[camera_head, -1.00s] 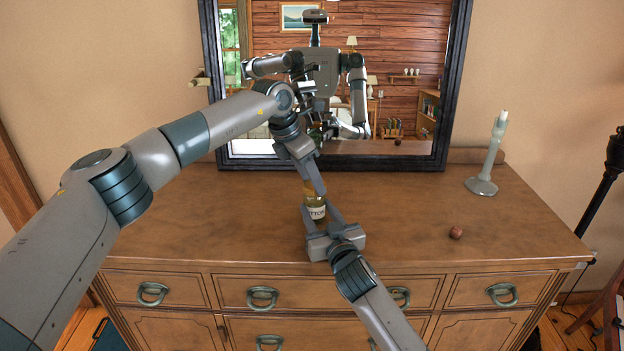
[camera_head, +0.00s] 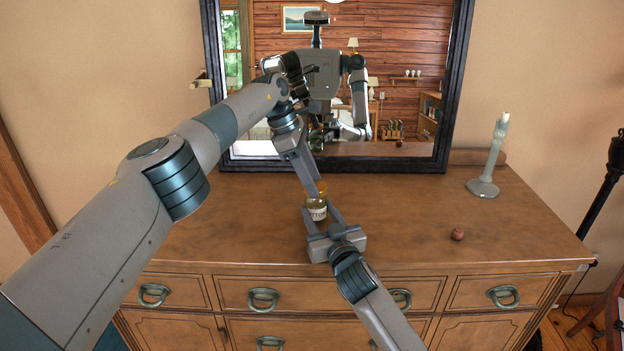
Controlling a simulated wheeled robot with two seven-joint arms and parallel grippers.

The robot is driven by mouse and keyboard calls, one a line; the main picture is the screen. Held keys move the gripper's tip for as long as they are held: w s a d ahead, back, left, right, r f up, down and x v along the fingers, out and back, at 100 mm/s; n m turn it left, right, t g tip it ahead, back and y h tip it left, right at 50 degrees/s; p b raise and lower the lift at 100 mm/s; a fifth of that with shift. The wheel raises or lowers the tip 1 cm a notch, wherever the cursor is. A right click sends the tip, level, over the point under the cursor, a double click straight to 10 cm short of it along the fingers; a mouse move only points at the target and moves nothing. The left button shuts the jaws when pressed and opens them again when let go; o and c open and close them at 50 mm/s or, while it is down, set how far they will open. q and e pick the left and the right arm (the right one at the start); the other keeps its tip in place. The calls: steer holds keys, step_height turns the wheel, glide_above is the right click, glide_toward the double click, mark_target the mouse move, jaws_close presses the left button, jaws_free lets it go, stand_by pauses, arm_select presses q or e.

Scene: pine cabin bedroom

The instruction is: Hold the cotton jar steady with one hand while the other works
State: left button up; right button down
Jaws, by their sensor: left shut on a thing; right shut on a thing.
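The cotton jar (camera_head: 317,213) stands upright near the middle of the dresser top, with a pale label partly reading "TTON". My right gripper (camera_head: 320,210) comes from the front, low down, and is shut on the jar's body, one finger on each side. My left gripper (camera_head: 314,187) reaches down from above and is shut on the jar's amber-coloured lid (camera_head: 322,186). The fingers hide much of the lid and jar, so I cannot tell whether the lid sits fully on the jar.
The wooden dresser top (camera_head: 400,215) is mostly clear. A small reddish-brown object (camera_head: 457,234) lies to the right, and a pale candlestick (camera_head: 488,165) stands behind it. A dark-framed mirror (camera_head: 447,110) rises at the back, close behind my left forearm.

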arm_select(q)
steer(key=o, duration=1)
steer(key=shift+o, duration=0.2)
steer(key=shift+r, duration=2.25)
steer(key=o, duration=0.5)
steer(key=shift+o, duration=0.2)
steer(key=shift+v, duration=0.85)
steer(key=w+a+r, duration=0.1)
steer(key=a, duration=1.1)
steer(key=shift+a, duration=0.2)
